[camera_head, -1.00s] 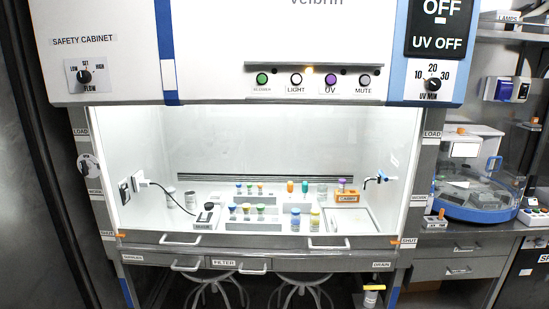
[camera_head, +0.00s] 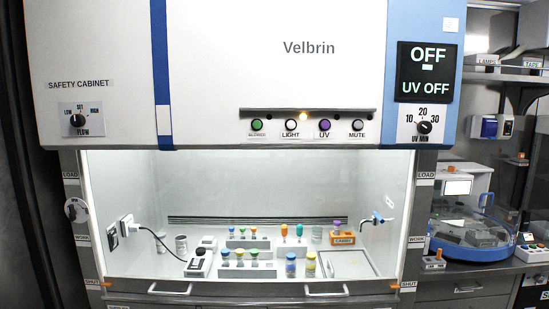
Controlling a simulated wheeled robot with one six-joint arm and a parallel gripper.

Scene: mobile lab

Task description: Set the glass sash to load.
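The safety cabinet (camera_head: 262,80) fills the middle of the view. Its clear glass sash (camera_head: 250,195) covers the front opening, with the lit interior showing through it. A lower rail carries two pale handles, a left handle (camera_head: 170,289) and a right handle (camera_head: 326,289). Orange markers at the rail's ends, left (camera_head: 106,284) and right (camera_head: 394,284), sit level with the SHUT labels. On the right post, the LOAD label (camera_head: 425,175) is highest, the WORK label (camera_head: 416,243) is midway and the SHUT label (camera_head: 408,287) is lowest. My gripper is not in view.
Racks of capped vials (camera_head: 248,262), a corded device (camera_head: 199,263) and an orange block (camera_head: 342,239) stand inside the cabinet. A blue-rimmed round machine (camera_head: 470,240) is on the bench at right. A dark wall (camera_head: 25,200) is close on the left.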

